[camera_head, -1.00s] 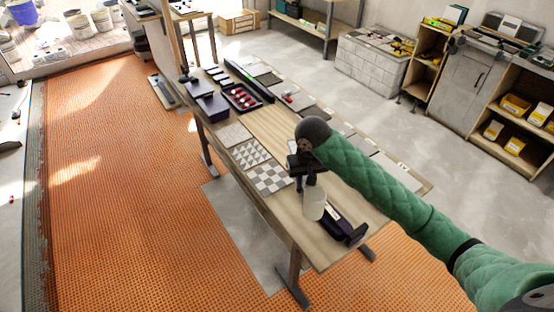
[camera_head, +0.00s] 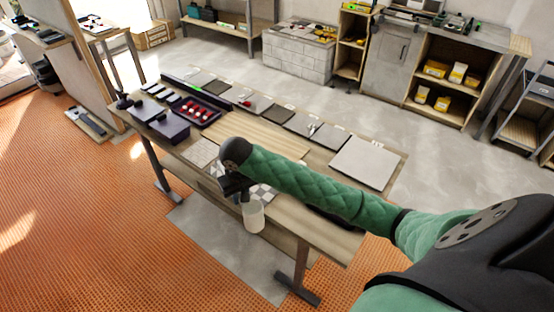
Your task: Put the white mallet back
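The white mallet shows as a pale cylindrical head (camera_head: 254,217) hanging below my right gripper (camera_head: 240,190). My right gripper is dark, at the end of the green-sleeved arm from the right, and appears shut on the mallet's handle, which is mostly hidden. The mallet head appears in front of the near edge of the wooden worktable (camera_head: 290,232). A dark tray-like thing (camera_head: 334,219) lies on the table's near right part, mostly hidden behind my arm. My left gripper is not in view.
Patterned tiles (camera_head: 204,152) lie partly hidden behind my gripper. A dark tray with red items (camera_head: 198,112) and a purple-black box (camera_head: 168,127) stand at the table's left. Grey sample tiles line the far edge, with a large pale tile (camera_head: 366,162) at right.

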